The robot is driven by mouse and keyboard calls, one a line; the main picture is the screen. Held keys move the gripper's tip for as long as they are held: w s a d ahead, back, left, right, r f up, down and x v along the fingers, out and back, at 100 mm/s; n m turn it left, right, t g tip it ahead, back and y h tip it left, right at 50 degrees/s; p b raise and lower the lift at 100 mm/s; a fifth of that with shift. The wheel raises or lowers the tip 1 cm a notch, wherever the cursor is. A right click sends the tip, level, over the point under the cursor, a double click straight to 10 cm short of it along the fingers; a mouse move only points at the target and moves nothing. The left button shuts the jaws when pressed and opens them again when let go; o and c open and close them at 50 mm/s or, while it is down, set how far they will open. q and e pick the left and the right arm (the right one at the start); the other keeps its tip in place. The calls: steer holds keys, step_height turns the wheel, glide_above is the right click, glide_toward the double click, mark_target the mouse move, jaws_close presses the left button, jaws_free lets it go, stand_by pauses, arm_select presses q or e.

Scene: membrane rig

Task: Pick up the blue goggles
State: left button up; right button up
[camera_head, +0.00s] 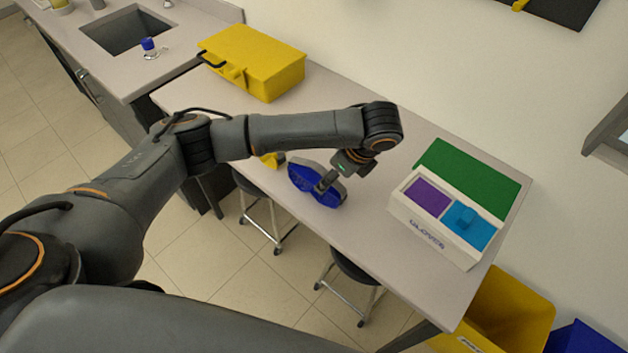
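The blue goggles (304,181) are on the light grey table near its front edge, with a blue frame and a greyish lens part. My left arm comes in from the left and bends down over them. Its gripper (326,184) is at the right part of the goggles, overlapping them in the picture. The fingers are small and dark, so I cannot tell whether they are closed on the goggles or only beside them. My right gripper is not in view.
A glove box (409,216) with purple and blue gloves and a green lid stands right on the table (340,100). A yellow case (258,60) stands at the back left. Stools (352,268) are in front, and a yellow bin (510,310) is lower right.

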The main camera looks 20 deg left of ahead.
mark_target(316, 180)
arm_select(q)
steer(key=shift+a+f, duration=0.25)
steer(key=shift+f, duration=0.25)
steer(key=shift+a+f+p, duration=0.15)
steer(key=shift+f+p, duration=0.2)
steer(key=shift+p, duration=0.15)
steer(key=p+x, duration=0.1)
steer(key=x, duration=0.2)
steer(key=shift+w+a+f, duration=0.1)
steer(key=shift+a+f, duration=0.05)
steer(key=shift+f, duration=0.1)
steer(key=shift+a+f, duration=0.1)
steer(key=shift+f, duration=0.3)
steer(key=c, duration=1.3)
